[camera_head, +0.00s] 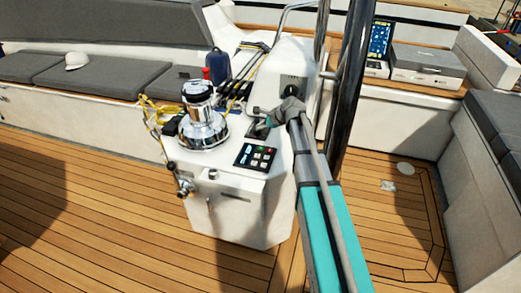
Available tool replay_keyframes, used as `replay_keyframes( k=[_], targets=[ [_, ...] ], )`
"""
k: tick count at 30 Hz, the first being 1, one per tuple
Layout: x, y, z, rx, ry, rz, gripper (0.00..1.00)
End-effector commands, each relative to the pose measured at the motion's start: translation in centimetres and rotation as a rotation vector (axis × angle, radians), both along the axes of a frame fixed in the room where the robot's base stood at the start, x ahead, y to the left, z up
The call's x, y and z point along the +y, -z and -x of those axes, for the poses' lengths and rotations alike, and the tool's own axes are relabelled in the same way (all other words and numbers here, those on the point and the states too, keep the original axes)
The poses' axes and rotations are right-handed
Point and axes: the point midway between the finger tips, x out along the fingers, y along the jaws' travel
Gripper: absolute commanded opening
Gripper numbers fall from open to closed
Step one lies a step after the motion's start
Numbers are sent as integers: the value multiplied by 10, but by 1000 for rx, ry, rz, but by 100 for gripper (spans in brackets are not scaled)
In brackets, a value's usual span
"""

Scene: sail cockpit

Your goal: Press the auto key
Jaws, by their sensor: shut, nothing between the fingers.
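A small black control panel (255,157) with several light keys lies on the top front of the white console (228,200). It has small red and green marks along its upper part. The key labels are too small to read, so I cannot tell which key is auto. My gripper (259,130) is shut and empty, just behind the panel in the picture and in front of the white upright part of the console. Its fingertips are small and partly lost against dark parts there. I see no contact with the keys.
A chrome winch (202,118) with yellow rope (155,108) stands left of the panel. Steel tubes and a dark post (347,90) rise close behind my arm. A blue bottle (218,63), grey cushions (102,78) and a white cap (76,60) are farther back. The teak floor (75,185) at left is clear.

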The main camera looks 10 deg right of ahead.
Motion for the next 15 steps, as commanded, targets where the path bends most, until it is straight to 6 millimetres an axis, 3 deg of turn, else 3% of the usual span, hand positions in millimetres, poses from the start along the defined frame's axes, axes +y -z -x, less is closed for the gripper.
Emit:
replay_keyframes(
  k=[15],
  targets=[
    [0,13,0,0,-2,3,0]
  ],
)
